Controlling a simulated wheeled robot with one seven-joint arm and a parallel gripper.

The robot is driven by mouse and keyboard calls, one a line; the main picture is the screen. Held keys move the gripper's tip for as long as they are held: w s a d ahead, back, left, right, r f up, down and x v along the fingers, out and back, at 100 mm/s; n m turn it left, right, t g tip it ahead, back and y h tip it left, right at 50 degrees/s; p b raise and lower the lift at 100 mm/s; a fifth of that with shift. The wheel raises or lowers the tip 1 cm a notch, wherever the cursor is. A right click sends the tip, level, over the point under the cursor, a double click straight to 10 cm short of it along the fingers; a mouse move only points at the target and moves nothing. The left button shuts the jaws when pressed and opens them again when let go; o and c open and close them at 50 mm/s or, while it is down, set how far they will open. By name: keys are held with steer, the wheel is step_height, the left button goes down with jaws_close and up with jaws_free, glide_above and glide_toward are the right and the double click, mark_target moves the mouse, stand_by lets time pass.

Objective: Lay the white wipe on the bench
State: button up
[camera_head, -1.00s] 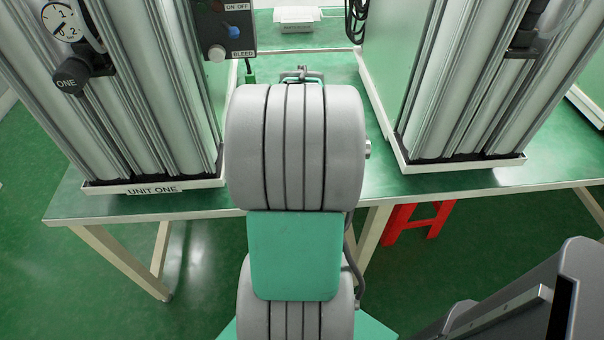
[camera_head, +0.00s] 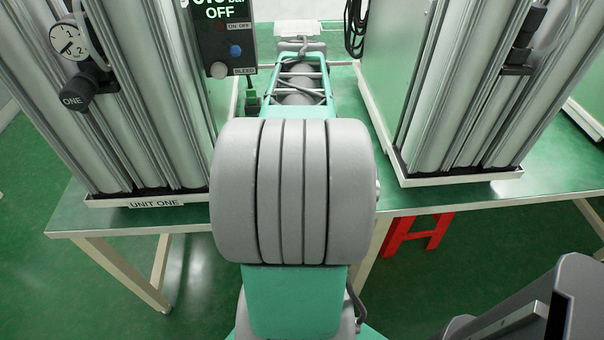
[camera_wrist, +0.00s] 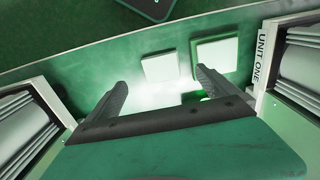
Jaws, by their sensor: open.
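No object is clearly held between the fingers. A flat white square (camera_wrist: 160,67) lies just beyond the fingers and may be the wipe. To its right is a second white square with a green border (camera_wrist: 215,55); I cannot tell which is the wipe. A bright patch between the fingers is too washed out to identify.
The column unit labelled UNIT ONE (camera_head: 150,110) stands left of my arm, and another column unit (camera_head: 470,90) stands right. A control box (camera_head: 222,40) is beside the left unit. A white object (camera_head: 298,30) sits far back. A red stool (camera_head: 415,232) is under the bench.

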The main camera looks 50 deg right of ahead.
steer(key=w+a+n, duration=0.4)
steer(key=w+a, duration=0.2)
steer(key=a, duration=0.7)
steer(key=a+f+n+t, duration=0.1)
steer(key=a+f+n, duration=0.15)
steer(key=a, duration=0.65)
steer(key=a+f+n+t, duration=0.15)
steer(key=a+n, duration=0.25)
steer(key=a, duration=0.4)
steer(key=w+p+v, duration=0.2)
steer(key=p+v, duration=0.7)
steer(key=v, duration=0.1)
steer(key=shift+w+r, duration=0.55)
steer(key=shift+a+m+t, duration=0.1)
steer(key=shift+m+t, duration=0.15)
